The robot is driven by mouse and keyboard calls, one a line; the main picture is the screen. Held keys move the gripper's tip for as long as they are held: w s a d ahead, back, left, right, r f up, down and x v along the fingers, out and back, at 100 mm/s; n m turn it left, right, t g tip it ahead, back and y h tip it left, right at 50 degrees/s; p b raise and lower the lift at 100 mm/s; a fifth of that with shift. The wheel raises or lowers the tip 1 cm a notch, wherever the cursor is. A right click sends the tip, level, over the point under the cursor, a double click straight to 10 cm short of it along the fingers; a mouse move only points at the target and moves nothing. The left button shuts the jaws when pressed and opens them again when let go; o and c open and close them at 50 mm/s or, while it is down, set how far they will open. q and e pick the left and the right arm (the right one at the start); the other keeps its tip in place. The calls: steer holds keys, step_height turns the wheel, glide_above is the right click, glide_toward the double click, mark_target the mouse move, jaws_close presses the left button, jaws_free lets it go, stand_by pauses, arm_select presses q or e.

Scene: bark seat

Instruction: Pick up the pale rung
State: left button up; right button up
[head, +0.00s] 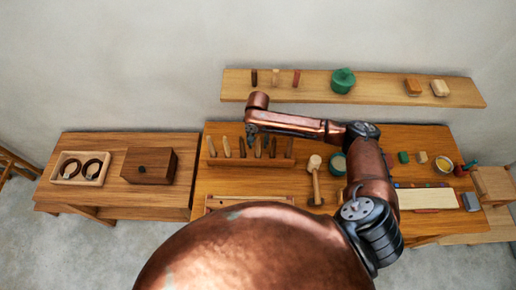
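A wooden rack (232,162) on the middle table holds several upright rungs in a row. A pale rung (227,147) stands second from the left. Another light rung (212,147) is at the left end, and the ones further right look darker. My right gripper (251,134) is above the rack, to the right of the pale rung and apart from it in the picture. It points down and is small and dark, so its fingers cannot be made out. My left gripper is not in view.
A mallet (316,178) and green pot (338,163) stand right of the rack. A shelf (370,92) runs behind. The left table holds a tray (102,170) and dark box (149,165). Blocks and a yellow bowl (443,165) are at right.

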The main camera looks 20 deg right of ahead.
mark_target(258, 149)
steer(key=shift+s+f+p, duration=0.15)
steer(key=shift+f+p, duration=0.35)
steer(key=shift+f, duration=1.8)
steer(key=shift+c, duration=0.7)
jaws_close()
